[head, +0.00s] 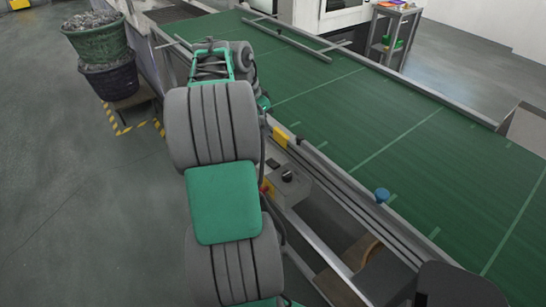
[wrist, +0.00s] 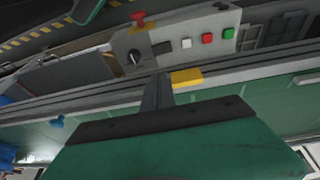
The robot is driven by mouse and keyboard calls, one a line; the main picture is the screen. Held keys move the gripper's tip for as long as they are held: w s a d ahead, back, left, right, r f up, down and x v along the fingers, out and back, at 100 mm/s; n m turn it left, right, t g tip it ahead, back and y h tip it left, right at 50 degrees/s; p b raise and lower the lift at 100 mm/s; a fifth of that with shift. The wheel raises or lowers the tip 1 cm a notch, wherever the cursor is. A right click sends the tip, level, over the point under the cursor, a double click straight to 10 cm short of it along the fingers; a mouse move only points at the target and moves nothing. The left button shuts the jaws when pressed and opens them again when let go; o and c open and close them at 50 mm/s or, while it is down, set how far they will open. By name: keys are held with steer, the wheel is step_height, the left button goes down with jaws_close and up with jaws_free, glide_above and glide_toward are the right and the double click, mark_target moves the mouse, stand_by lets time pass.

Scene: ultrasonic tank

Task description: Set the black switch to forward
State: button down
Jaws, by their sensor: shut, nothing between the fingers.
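The black switch (wrist: 135,58) is a small round knob with a pale mark, on the grey control box (wrist: 160,42) beside the conveyor. In the head view the control box (head: 292,188) shows just right of my arm, with the dark knob (head: 287,176) on it. My gripper (wrist: 158,78) is shut and empty in the wrist view. Its dark fingertips lie in the picture just below and right of the switch, over the conveyor's rail. I see no contact with the switch. Which setting its mark points to is too small to tell.
A red emergency knob (wrist: 138,20) stands above the switch. White (wrist: 187,43), red (wrist: 207,38) and green (wrist: 228,33) buttons sit to its right. A yellow block (wrist: 186,78) is on the rail close to my fingers.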

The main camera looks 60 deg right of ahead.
mark_target(275, 164)
steer(key=shift+a, duration=0.1)
steer(key=x, duration=0.4)
steer(key=p+x, duration=0.1)
steer(key=x, duration=0.4)
steer(key=a+p+x, duration=0.1)
steer(key=x, duration=0.3)
steer(key=shift+d+f, duration=0.1)
steer(key=shift+f, duration=0.4)
